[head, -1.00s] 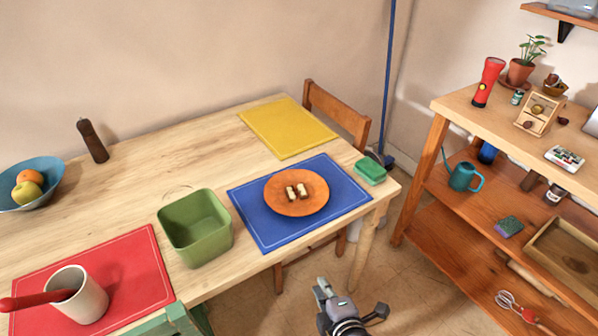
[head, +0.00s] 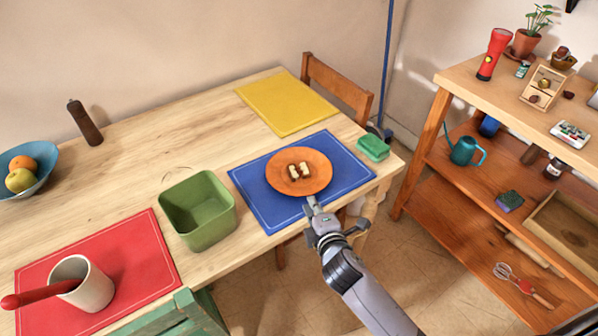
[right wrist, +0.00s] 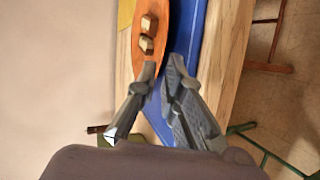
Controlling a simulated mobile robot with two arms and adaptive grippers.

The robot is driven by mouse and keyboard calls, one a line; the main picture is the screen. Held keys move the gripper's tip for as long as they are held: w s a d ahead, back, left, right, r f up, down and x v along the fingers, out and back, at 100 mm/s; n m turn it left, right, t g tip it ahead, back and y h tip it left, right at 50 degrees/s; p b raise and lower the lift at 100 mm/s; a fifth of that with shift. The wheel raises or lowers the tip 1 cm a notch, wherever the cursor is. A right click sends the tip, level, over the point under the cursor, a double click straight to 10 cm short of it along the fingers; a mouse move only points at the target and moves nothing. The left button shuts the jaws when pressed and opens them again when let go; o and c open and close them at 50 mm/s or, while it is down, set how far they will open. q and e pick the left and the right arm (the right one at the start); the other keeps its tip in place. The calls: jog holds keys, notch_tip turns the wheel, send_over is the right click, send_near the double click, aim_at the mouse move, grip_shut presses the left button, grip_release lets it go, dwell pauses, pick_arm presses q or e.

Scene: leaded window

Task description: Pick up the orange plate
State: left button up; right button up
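The orange plate (head: 312,182) lies on the blue placemat (head: 258,207) near the table's front right. Several small pale and brown pieces (head: 299,171) sit on it. My right gripper (head: 311,204) is at the plate's near edge. In the right wrist view its two fingers (right wrist: 163,72) are apart, with the rim of the orange plate (right wrist: 138,62) by the left finger and blue placemat showing between and beyond them. I cannot tell whether a finger touches the plate. My left gripper is not in view.
A green bin (head: 203,232) stands left of the blue placemat, and a green box (head: 373,147) stands to its right. A white cup (head: 93,290) with a red-handled tool is on the red placemat (head: 145,255). A shelf unit (head: 433,165) stands at right.

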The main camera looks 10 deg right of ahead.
aim_at(308, 194)
jog(key=shift+x, duration=2.75)
jog(key=shift+d, duration=0.15)
jog(key=shift+s, duration=0.1)
jog(key=shift+c, duration=0.3)
grip_shut()
